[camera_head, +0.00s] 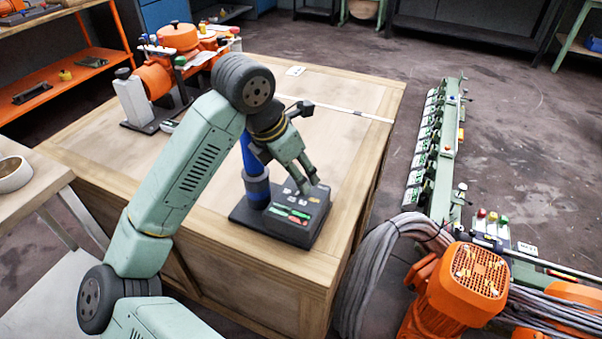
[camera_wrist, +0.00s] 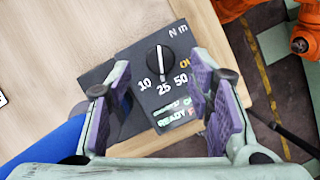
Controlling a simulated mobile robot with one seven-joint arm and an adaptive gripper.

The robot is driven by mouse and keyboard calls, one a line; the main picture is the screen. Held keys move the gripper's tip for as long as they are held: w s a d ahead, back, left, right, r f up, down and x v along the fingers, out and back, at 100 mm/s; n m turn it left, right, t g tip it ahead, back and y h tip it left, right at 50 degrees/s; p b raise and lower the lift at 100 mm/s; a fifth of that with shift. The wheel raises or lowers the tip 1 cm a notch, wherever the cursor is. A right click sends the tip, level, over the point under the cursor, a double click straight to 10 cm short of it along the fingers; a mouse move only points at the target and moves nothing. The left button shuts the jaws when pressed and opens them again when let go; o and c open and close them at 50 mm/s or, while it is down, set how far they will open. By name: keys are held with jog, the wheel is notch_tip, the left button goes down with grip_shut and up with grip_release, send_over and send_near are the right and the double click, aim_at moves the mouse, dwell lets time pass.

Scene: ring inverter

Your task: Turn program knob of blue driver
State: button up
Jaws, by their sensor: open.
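The blue driver (camera_head: 257,188) stands upright on a dark control box (camera_head: 302,227) near the front right of the wooden crate-table. In the wrist view the box's dark panel (camera_wrist: 118,55) carries a round black knob (camera_wrist: 161,61) with a white line running nearly up and down, its lower end toward "25". The labels 10, 25 and 50 lie below the knob and "Nm" above right. My gripper (camera_head: 306,184) is over the box, pointing down. In the wrist view its purple-padded fingers (camera_wrist: 160,72) are open, one on each side of the knob, with nothing between them. The head view hides the knob.
The wooden top (camera_head: 345,95) is mostly clear around the box. An orange machine (camera_head: 178,55) stands at the back left of it. An orange motor (camera_head: 468,283) with grey cables (camera_head: 375,262) is on the right, beside a green rail (camera_head: 440,165).

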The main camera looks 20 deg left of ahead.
jog(key=shift+x, duration=1.4)
jog(key=shift+w, duration=0.1)
jog(key=shift+c, duration=0.5)
grip_shut()
